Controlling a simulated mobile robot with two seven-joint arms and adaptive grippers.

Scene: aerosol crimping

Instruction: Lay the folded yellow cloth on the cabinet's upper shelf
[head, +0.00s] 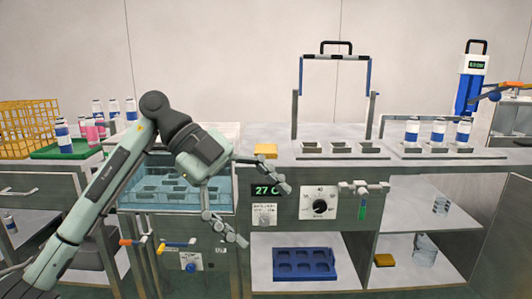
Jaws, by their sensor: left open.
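Two small yellow pads show, and I cannot tell for sure which is the folded cloth. One yellow pad (265,151) lies on the bench top behind my left gripper; the other yellow pad (384,260) lies on the lower level of the open cabinet at the right. The cabinet's upper shelf (405,214) has a clear item (440,204) toward its right and bare room to the left. My left gripper (263,214) is open and empty, in front of the bench front near the temperature display. My right gripper is out of view.
A clear item (425,249) stands on the cabinet's lower level. A blue tray (303,264) lies in the bay to its left. A dial (319,205) and a green-handled valve (363,207) are on the bench front. White-and-blue cans (438,133) stand on the bench at right.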

